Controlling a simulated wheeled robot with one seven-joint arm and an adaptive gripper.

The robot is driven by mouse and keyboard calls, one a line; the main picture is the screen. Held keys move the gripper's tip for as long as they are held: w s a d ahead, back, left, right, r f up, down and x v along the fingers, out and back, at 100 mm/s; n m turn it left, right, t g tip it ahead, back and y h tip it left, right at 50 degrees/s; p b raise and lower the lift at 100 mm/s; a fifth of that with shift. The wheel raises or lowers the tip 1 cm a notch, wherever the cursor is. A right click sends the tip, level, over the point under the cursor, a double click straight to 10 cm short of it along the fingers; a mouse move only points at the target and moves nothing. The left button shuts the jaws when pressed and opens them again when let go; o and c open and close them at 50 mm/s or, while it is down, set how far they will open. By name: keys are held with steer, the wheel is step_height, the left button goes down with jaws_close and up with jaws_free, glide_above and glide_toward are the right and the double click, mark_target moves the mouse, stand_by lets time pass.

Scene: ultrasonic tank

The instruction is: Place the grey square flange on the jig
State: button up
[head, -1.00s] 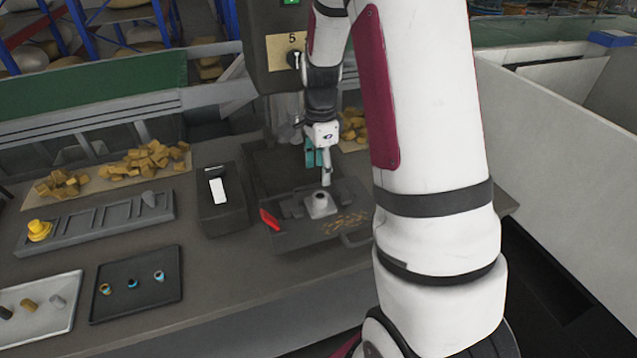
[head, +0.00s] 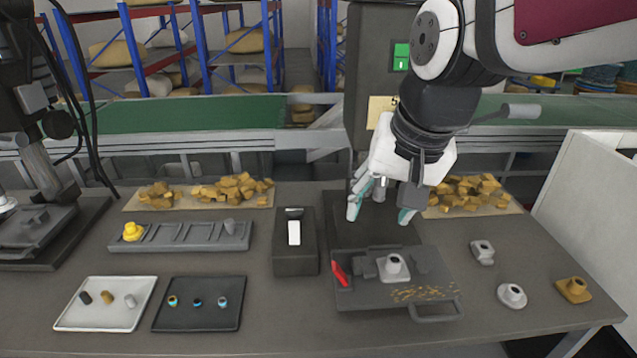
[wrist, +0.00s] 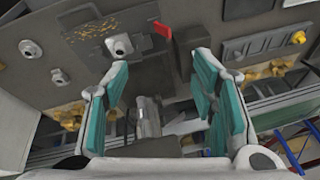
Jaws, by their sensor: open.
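The grey square flange (head: 393,267), with a raised round collar, sits upright on the jig (head: 372,291), between its dark blocks. It also shows in the wrist view (wrist: 120,45), on the jig plate (wrist: 92,28). My gripper (head: 380,213) is open and empty, above and behind the jig, clear of the flange. In the wrist view, nothing lies between its teal-padded fingers (wrist: 160,80). The jig's red handle (head: 340,274) is at its left side.
A grey fitting (head: 482,252), a pale round flange (head: 512,295) and a brown flange (head: 575,290) stand right of the jig. A dark box (head: 295,250) stands left of it. Two trays (head: 105,325) (head: 198,325) lie front left. A machine column (head: 385,60) rises behind.

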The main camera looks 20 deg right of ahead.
steer(key=s+a+r+n+t, duration=0.1)
steer(key=s+a+n, duration=0.2)
steer(key=s+n, duration=0.3)
steer(key=shift+s+r+t, duration=0.25)
steer(key=shift+s+t, duration=0.05)
steer(key=shift+s, duration=0.25)
